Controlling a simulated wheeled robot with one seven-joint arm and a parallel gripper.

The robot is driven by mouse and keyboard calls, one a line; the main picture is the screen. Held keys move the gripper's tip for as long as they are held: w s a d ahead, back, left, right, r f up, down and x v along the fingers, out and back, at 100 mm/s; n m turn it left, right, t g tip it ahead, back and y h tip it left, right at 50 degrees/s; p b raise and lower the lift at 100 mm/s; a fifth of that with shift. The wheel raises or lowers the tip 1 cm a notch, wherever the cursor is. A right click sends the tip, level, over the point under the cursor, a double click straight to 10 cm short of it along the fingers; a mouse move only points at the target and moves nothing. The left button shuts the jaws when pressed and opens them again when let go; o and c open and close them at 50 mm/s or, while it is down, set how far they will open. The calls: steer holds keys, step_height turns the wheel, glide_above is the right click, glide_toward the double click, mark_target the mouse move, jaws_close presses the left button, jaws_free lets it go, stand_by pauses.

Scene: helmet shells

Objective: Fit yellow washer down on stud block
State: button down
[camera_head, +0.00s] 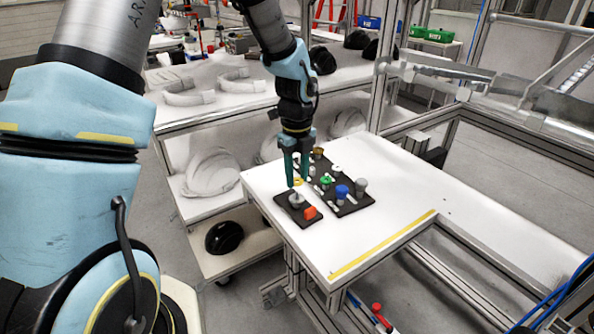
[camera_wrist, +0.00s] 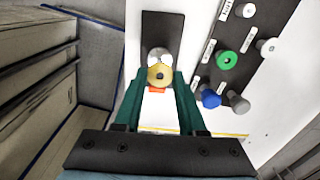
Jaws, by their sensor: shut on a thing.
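The yellow washer (camera_wrist: 161,76) is between the green fingertips of my gripper (camera_wrist: 160,82), which is shut on it. The washer also shows as a small yellow spot between the fingertips in the head view (camera_head: 298,181). The stud block appears to be the small black plate (camera_wrist: 162,30) with a grey round piece (camera_wrist: 158,54) on it. In the head view that grey piece (camera_head: 296,200) stands just below the fingertips. The washer is held above the block, partly overlapping the grey piece in the wrist view. I cannot tell the exact gap.
An orange piece (camera_head: 310,212) sits on the same plate. A longer black board (camera_head: 352,206) beside it carries several pegs and rings, including green (camera_head: 326,180) and blue (camera_head: 342,191) ones. The white tabletop (camera_head: 390,220) is clear to the right.

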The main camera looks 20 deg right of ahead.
steer(key=shift+f, duration=0.85)
steer(key=shift+p, duration=0.45)
stand_by(1.3)
steer(key=shift+f+b, duration=0.85)
steer(key=shift+f, duration=0.7)
steer(key=shift+r, duration=0.15)
steer(key=shift+r+p, duration=1.2)
steer(key=shift+p, duration=0.05)
steer(key=shift+p, duration=0.6)
stand_by(1.3)
steer(key=shift+f, duration=0.4)
